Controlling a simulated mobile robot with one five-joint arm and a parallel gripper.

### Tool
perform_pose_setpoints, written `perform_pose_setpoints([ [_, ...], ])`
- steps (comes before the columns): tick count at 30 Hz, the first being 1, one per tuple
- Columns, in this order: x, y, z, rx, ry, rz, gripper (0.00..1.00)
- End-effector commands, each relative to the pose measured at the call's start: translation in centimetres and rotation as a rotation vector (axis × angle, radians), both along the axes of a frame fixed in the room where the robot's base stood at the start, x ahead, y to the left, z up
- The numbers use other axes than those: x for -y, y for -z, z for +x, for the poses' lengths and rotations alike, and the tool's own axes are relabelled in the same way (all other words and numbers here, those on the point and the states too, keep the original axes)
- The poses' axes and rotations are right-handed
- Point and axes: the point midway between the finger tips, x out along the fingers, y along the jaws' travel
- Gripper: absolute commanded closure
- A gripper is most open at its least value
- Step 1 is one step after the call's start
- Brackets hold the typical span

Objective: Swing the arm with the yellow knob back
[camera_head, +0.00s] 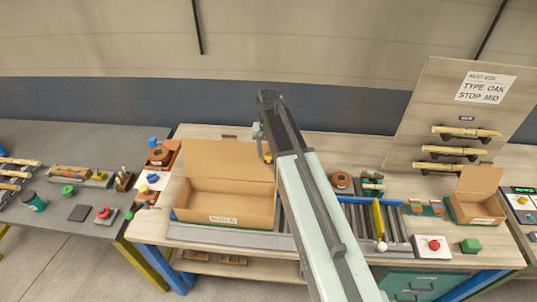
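My arm reaches up from the bottom right of the picture to above the back of the open cardboard box. My gripper (260,132) is small and partly hidden at the arm's far end; I cannot make out whether its fingers are apart.
The cardboard box (225,217) stands open on the wooden bench. Right of my arm is a roller conveyor with a yellow bar (377,219) and white ball (381,246). A sign board (425,115) stands behind.

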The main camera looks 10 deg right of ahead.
Motion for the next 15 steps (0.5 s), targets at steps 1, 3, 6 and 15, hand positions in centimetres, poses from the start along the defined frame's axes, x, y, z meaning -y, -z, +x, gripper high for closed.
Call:
perform_pose_setpoints([
  [1, 0.01, -0.03, 0.0, 0.0, 0.0, 0.0, 0.67],
  [3, 0.03, -0.03, 0.0, 0.0, 0.0, 0.0, 0.86],
  [6, 0.03, -0.03, 0.0, 0.0, 0.0, 0.0, 1.0],
  [15, 0.06, -0.02, 0.01, 0.0, 0.001, 0.001, 1.0],
])
